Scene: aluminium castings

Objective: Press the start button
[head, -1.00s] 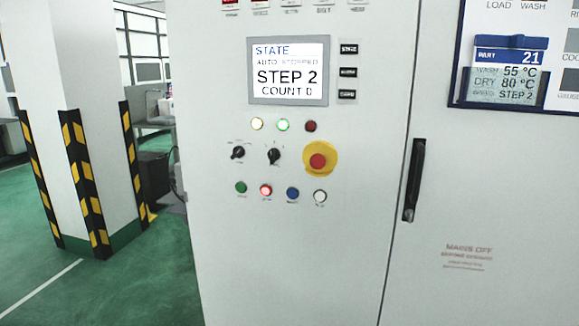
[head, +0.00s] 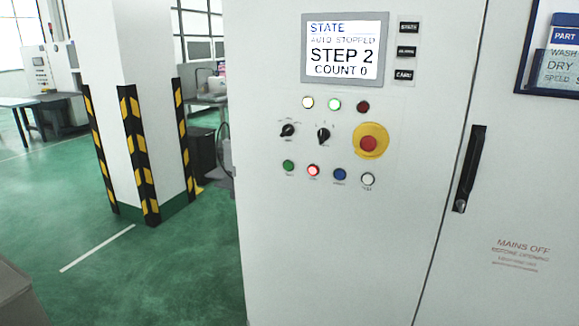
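The control cabinet (head: 320,250) fills the middle and right of the head view. A green button (head: 288,165) is at the left end of the lower button row; its label is too small to read. Beside it are a lit red button (head: 313,170), a blue button (head: 340,174) and a white button (head: 368,179). The screen (head: 345,48) reads STATE, AUTO STOPPED, STEP 2, COUNT 0. Neither of my grippers is in view.
A red emergency stop (head: 369,143) on a yellow plate and two black selector knobs (head: 288,130) sit above the buttons. The cabinet has a black door handle (head: 470,168). A white pillar (head: 125,60) with striped guards stands left. Green floor (head: 190,270) is open before it.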

